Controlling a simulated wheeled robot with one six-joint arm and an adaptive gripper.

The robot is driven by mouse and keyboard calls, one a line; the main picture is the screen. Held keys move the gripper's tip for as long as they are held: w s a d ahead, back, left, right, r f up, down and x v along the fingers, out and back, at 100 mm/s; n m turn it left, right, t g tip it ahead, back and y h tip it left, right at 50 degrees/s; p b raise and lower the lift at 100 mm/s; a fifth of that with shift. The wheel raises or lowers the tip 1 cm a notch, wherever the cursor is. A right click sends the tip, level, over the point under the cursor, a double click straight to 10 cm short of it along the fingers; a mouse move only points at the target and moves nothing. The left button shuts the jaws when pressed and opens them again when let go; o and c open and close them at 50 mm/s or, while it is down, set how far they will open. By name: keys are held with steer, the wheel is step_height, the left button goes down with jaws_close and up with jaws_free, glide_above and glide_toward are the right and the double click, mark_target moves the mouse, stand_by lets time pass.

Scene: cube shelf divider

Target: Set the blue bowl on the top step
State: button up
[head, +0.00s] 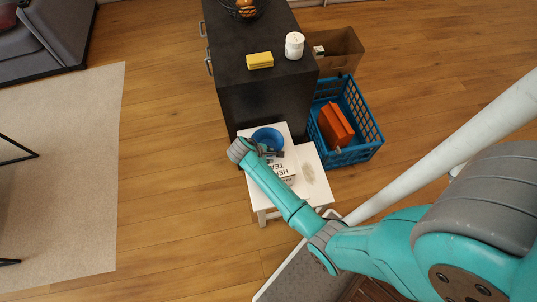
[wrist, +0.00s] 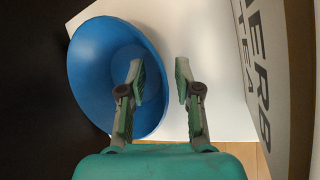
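The blue bowl (head: 267,136) is at the white step stool's upper, cabinet-side step (head: 247,132). In the wrist view the bowl (wrist: 88,75) is on the left, its left side reaching past the white surface (wrist: 205,45) over a dark area. Whether it rests on the step or is slightly raised I cannot tell. My gripper (head: 274,154) is at the bowl's near side. In the wrist view my gripper (wrist: 158,76) is open, with the left finger over the bowl's inside and the right finger outside its rim. A gap shows between the right finger and the rim.
A white herb tea box (head: 283,169) stands close beside the bowl and gripper. The stool's other step (head: 312,176) has a greyish patch. A black cabinet (head: 235,70) adjoins the stool. A blue crate (head: 372,140) holding an orange object (head: 335,124) is to the right.

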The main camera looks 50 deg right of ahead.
steer(key=v, duration=1.2)
steer(key=shift+a, duration=0.1)
stand_by(0.6)
